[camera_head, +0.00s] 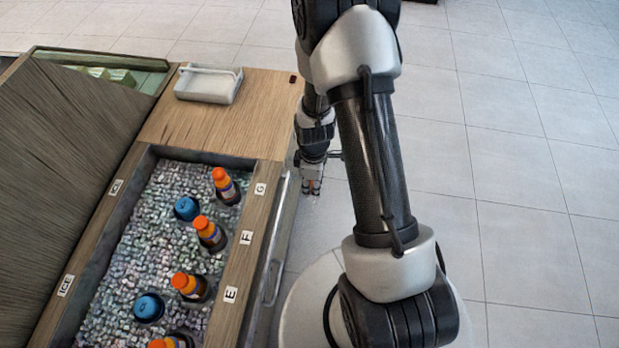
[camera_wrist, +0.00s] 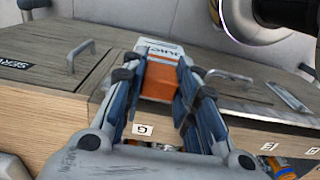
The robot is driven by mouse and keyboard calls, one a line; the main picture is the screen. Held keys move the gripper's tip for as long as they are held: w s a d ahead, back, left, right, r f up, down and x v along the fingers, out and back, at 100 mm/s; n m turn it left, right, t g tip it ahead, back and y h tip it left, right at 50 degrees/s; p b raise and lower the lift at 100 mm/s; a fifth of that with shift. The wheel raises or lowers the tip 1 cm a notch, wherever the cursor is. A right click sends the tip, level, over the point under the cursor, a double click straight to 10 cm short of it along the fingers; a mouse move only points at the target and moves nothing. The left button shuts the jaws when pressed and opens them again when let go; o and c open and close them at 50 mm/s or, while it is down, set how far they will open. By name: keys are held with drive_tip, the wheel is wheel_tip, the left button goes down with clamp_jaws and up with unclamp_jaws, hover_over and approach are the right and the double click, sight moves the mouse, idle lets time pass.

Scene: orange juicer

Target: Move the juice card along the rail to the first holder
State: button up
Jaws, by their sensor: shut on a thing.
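The juice card (camera_wrist: 160,78), orange with a white lettered end, is between the fingers of my gripper (camera_wrist: 155,90) in the wrist view. My gripper is shut on it. In the head view my gripper (camera_head: 311,186) hangs beside the right side of the wooden counter, near the label G, with a small orange patch of the card between its fingers. A pale metal strip, perhaps the rail (camera_head: 281,222), runs along the counter's right side below the labels. I cannot make out the first holder in either view.
The ice bin (camera_head: 225,158) holds several orange-capped bottles (camera_head: 210,234) and blue-capped ones (camera_head: 187,208). A white tray (camera_head: 208,86) stands on the wooden counter top (camera_head: 265,120). A metal handle (camera_head: 273,283) sticks out from the counter's side. Open tiled floor lies to the right.

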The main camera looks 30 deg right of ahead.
drive_tip(key=shift+w, duration=0.15)
drive_tip(key=shift+w+a+f, duration=0.1)
drive_tip(key=shift+w+a, duration=0.75)
drive_tip(key=shift+a, duration=0.4)
drive_tip(key=shift+w+a+r, duration=0.1)
drive_tip(key=shift+w+a, duration=0.7)
drive_tip(key=shift+a, duration=0.4)
drive_tip(key=shift+w+a+f, duration=0.1)
drive_tip(key=shift+w+a, duration=0.75)
drive_tip(key=shift+a, duration=0.4)
drive_tip(key=shift+f+b, duration=2.05)
drive_tip(key=shift+f, duration=0.55)
drive_tip(key=o, duration=1)
